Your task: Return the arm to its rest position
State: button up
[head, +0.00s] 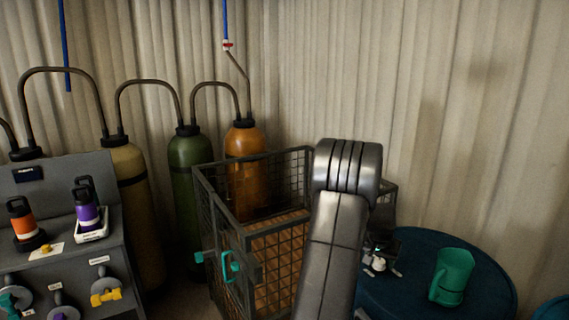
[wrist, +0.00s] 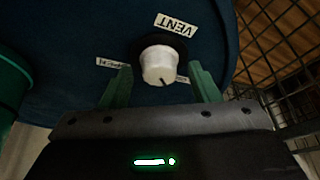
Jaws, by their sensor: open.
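My arm rises across the middle of the head view and bends over, with my gripper (head: 381,246) low over a dark blue drum lid. In the wrist view my gripper (wrist: 159,70) is open, its two green fingers apart. A white knob (wrist: 158,64) with a dark base shows between and just beyond the fingertips. I cannot tell whether the fingers touch it. A label reading VENT (wrist: 176,24) is beside the knob on the blue lid (wrist: 85,25). The knob also shows in the head view (head: 379,264), partly under the gripper.
A wire-mesh cage (head: 284,262) stands close left of my arm. Several gas cylinders (head: 189,165) line the wall behind. A grey bench (head: 75,260) with bottles is at far left.

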jog(key=shift+w+a+m+g+h, duration=0.1)
jog(key=shift+m+g+h, duration=0.25)
jog(key=shift+m, duration=0.9)
jog(key=shift+m+g+h, duration=0.25)
jog(key=shift+m+g, duration=0.1)
jog(key=shift+m, duration=0.9)
